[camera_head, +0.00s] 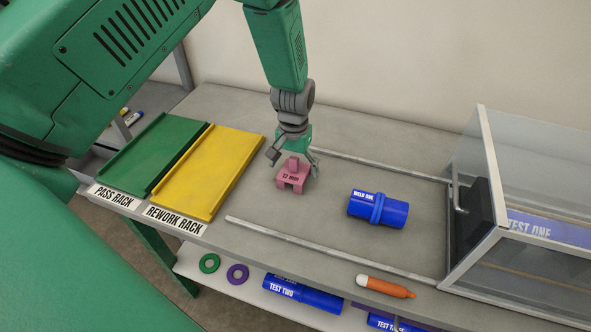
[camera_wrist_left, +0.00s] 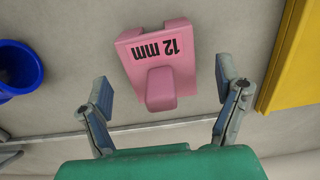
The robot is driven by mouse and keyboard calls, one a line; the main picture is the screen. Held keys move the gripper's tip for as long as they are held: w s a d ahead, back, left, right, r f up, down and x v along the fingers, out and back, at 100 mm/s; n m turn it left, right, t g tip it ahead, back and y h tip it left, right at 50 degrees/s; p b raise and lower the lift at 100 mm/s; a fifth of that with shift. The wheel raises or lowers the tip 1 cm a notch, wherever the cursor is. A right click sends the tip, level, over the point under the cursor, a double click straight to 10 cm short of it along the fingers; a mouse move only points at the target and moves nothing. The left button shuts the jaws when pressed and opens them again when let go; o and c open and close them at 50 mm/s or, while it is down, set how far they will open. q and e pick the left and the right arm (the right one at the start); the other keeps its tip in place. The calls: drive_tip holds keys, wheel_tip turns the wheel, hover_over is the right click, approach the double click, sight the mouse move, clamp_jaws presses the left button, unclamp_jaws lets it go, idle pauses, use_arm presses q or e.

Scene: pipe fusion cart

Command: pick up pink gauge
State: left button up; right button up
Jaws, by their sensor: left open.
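The pink gauge (camera_head: 292,175) stands on the grey cart top, between the yellow rack and the blue pipe. It is a small block with a raised tab and a "12 mm" label. In the left wrist view the gauge (camera_wrist_left: 160,62) lies ahead of the fingers, its tab pointing towards my palm. My left gripper (camera_head: 293,157) is open above and just behind the gauge. In the wrist view the open fingers (camera_wrist_left: 165,98) stand on either side of the tab's end, with gaps on both sides and no contact visible. My right gripper is not in view.
The yellow rework rack (camera_head: 208,172) and green pass rack (camera_head: 150,155) lie to the left. A blue pipe (camera_head: 392,211) lies right, between two metal rails (camera_head: 330,248). A clear-walled box (camera_head: 490,185) stands at far right. An orange marker (camera_head: 385,287) lies near the front edge.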

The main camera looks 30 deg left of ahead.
sight(295, 171)
use_arm(q)
drive_tip(key=f, duration=0.3)
drive_tip(key=shift+w+a+f, duration=0.15)
drive_tip(key=shift+a+f, duration=0.1)
drive_tip(key=shift+d+r, duration=0.1)
drive_tip(key=shift+d, duration=0.1)
drive_tip(key=shift+c, duration=0.8)
drive_tip(key=shift+d, duration=0.1)
drive_tip(key=c, duration=1.1)
